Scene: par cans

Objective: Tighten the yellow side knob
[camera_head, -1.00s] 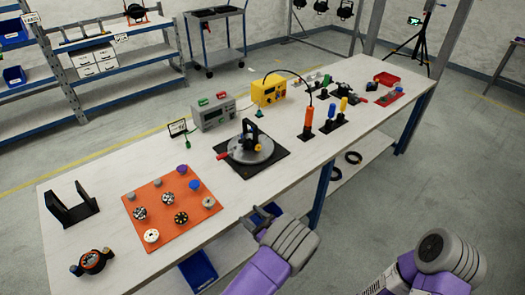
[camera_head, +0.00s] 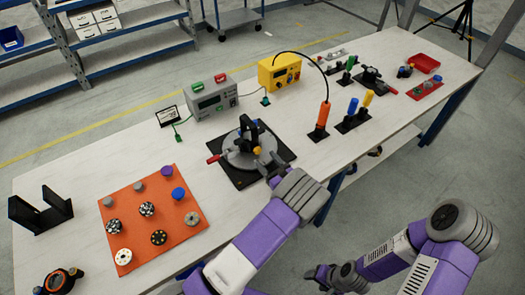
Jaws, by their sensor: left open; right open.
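A black bracket (camera_head: 246,131) stands upright on a round grey plate (camera_head: 232,158) on a black square base (camera_head: 243,181). A small yellow spot (camera_head: 257,150) on the bracket's near right side looks like the yellow side knob; it is too small to be sure. My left gripper (camera_head: 269,163) is at the right side of the round plate, close to the bracket and knob. It is open; whether it touches anything cannot be told. My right gripper (camera_head: 318,274) is open and empty, low in front of the table.
An orange mat (camera_head: 126,222) with several small knobs and discs lies left. A grey box (camera_head: 211,99) and a yellow box (camera_head: 278,73) stand behind. An orange-handled tool (camera_head: 322,116), with blue and yellow ones, stands right. A red tray (camera_head: 424,63) lies far right.

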